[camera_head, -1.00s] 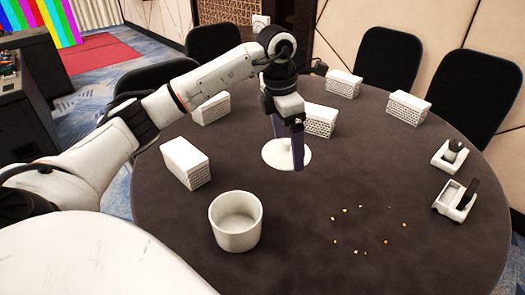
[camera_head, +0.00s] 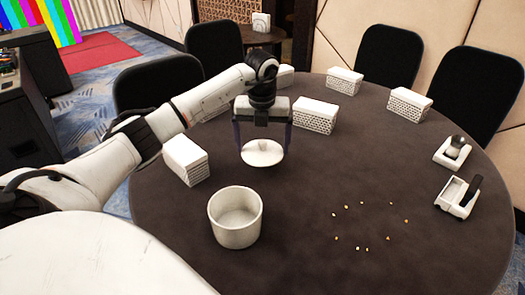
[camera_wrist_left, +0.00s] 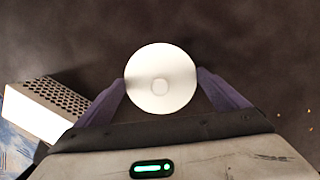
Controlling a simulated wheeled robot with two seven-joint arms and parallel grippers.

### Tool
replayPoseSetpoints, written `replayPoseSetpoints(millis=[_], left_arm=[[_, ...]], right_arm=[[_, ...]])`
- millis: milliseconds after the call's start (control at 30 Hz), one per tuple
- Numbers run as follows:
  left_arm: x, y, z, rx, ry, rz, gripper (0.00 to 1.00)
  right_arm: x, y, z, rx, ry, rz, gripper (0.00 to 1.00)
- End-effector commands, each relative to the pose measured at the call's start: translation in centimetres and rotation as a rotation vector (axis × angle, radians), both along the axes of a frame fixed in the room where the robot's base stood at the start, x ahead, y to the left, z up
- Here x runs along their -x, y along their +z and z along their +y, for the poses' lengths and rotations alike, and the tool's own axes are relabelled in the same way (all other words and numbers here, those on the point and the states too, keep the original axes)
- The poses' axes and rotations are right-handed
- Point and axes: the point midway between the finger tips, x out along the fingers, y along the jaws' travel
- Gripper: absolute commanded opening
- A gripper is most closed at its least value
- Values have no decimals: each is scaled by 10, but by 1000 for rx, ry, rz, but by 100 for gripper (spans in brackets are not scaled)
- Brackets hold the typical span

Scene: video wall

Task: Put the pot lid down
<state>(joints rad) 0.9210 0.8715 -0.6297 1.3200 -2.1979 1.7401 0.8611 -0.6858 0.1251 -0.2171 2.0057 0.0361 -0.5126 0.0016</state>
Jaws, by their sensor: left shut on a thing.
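The pot lid (camera_head: 262,153) is a white disc with a small round knob, near the middle of the dark round table. My left gripper (camera_head: 262,158) points down and is shut on the lid, with one purple finger at each side of its rim. The left wrist view shows the lid (camera_wrist_left: 162,95) between the two fingers (camera_wrist_left: 161,78), its knob facing the camera. I cannot tell how far the lid is above the table. The white pot (camera_head: 236,218) stands open and empty, nearer and a little left of the lid. My right gripper is not in view.
A white perforated box (camera_head: 187,160) stands left of the lid, and another (camera_head: 314,116) stands behind it to the right. Small crumbs (camera_head: 362,207) form a ring on the right. Two small white holders (camera_head: 452,152) (camera_head: 455,200) stand near the right edge. The table (camera_head: 390,260) is clear at front right.

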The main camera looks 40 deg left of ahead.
Motion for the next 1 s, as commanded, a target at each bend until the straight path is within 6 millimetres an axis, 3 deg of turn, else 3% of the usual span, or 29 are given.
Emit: replayPoseSetpoints(millis=[233, 600, 633, 667, 1000], left_arm=[[1, -33, 0, 1, -1, 3, 69], [0, -38, 0, 0, -2, 0, 69], [0, -38, 0, 0, -2, 0, 94], [0, -38, 0, 0, -2, 0, 99], [0, -31, 0, 0, -2, 0, 100]], right_arm=[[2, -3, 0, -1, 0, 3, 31], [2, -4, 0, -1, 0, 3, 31], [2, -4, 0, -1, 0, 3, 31], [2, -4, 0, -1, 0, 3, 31], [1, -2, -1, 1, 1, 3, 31]])
